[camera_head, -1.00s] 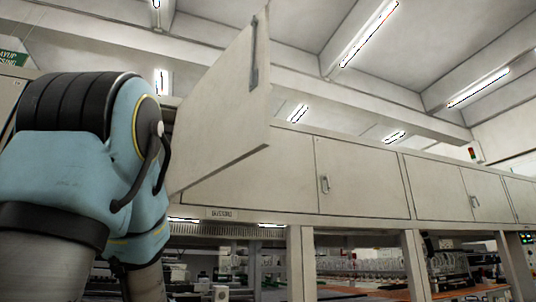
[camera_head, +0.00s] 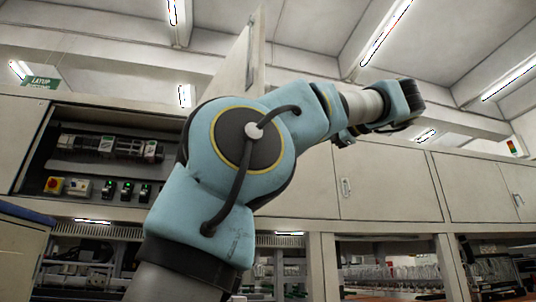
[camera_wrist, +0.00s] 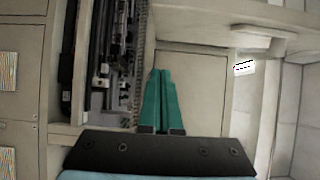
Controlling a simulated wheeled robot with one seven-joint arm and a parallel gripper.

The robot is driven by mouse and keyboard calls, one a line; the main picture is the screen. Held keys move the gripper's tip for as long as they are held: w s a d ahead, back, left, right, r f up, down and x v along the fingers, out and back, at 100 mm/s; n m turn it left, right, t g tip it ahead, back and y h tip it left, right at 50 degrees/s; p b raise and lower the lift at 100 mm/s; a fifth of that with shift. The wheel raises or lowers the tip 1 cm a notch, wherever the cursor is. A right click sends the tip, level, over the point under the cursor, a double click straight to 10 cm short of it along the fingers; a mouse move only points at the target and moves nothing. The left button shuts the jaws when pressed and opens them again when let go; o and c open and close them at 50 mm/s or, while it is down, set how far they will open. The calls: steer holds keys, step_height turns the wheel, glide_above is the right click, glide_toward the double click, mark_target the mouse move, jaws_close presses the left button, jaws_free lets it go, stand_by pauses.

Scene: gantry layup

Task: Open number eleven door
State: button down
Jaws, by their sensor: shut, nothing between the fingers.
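An upper cabinet door (camera_head: 241,62) stands swung out, seen nearly edge-on behind my arm in the head view. Its number cannot be read. The open compartment (camera_head: 112,160) to its left shows a rail of dark devices and several switches.
Closed cabinet doors (camera_head: 387,182) with handles run to the right at the same height. Below is an open work area with posts (camera_head: 330,262). A red button on yellow (camera_head: 54,185) sits inside the open compartment. Ceiling beams and lights are above.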

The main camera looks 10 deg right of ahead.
steer(key=w+a+p, duration=0.2)
steer(key=w+a, duration=0.3)
steer(key=a, duration=0.5)
steer(key=shift+w, duration=0.4)
